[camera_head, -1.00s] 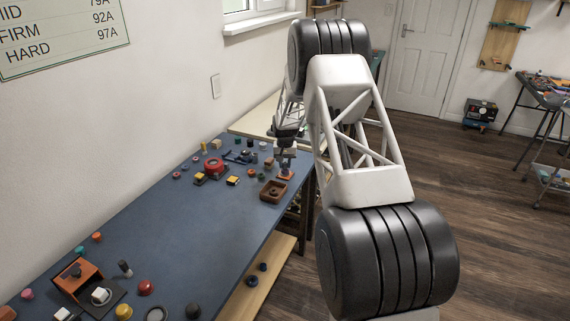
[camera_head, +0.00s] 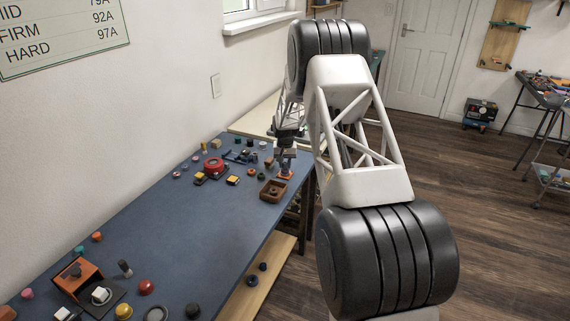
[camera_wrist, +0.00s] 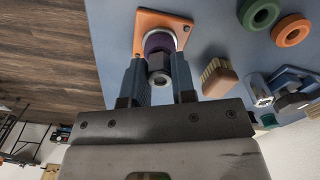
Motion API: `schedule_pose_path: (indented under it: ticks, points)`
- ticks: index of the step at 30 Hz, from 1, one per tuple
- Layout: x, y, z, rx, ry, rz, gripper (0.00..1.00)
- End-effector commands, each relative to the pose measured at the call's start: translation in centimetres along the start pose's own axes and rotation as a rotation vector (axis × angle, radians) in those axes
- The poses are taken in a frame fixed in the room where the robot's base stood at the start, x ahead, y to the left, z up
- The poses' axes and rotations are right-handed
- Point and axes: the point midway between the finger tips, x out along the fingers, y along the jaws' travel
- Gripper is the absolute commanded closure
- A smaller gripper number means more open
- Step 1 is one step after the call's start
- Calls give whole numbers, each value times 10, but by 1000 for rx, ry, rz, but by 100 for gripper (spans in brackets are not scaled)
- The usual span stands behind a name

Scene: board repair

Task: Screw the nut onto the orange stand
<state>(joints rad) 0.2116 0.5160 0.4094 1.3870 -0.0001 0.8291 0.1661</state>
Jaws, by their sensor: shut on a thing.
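The orange stand (camera_head: 285,174) is on the blue bench top near its right edge, under my gripper (camera_head: 287,158). In the wrist view its square orange plate (camera_wrist: 176,19) shows just beyond my fingertips, with a pale ring on it. The dark purple-grey nut (camera_wrist: 160,60) is in line with the plate's middle, between the two blue-grey fingers of my gripper (camera_wrist: 160,68). My gripper is shut on the nut. A round grey end shows in the nut's near face. The thread and how far the nut is on it are hidden.
A brown tray (camera_head: 266,193) lies just in front of the stand. In the wrist view a wooden-topped brush-like piece (camera_wrist: 218,77), a green ring (camera_wrist: 260,14) and an orange ring (camera_wrist: 291,30) lie to the right. The bench's middle is mostly clear.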

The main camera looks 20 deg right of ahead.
Motion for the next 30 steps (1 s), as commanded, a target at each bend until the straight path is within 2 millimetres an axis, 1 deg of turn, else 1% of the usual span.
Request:
schedule_pose_path:
  ticks: [10,11,16,17,22,30]
  points:
    - [0,0,0,0,0,0,98]
    - [0,0,0,0,0,0,72]
    - [0,0,0,0,0,0,46]
    - [0,0,0,0,0,0,46]
    - [0,0,0,0,0,0,46]
    - [0,0,0,0,0,0,87]
